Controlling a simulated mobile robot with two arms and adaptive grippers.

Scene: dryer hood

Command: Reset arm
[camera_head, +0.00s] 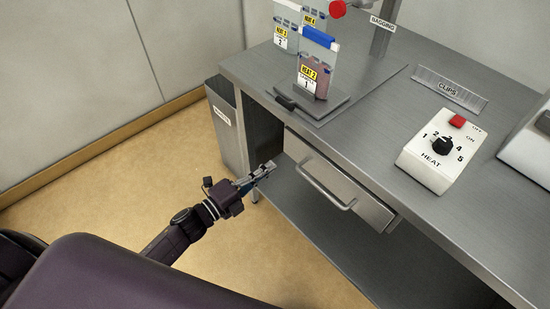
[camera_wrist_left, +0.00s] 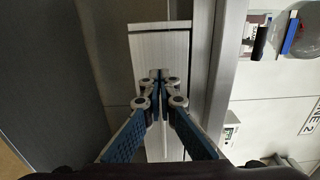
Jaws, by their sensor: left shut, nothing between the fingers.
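My left gripper (camera_head: 264,172) reaches in from the left in the head view, low in front of the steel bench. Its fingertips are together with nothing between them, as the left wrist view (camera_wrist_left: 159,76) also shows. It is just left of the drawer (camera_head: 335,178) with its bar handle (camera_head: 325,186), apart from the handle. My right gripper is not in view.
A grey bin (camera_head: 227,127) stands at the bench's left end. The floor (camera_head: 110,190) at left is clear.

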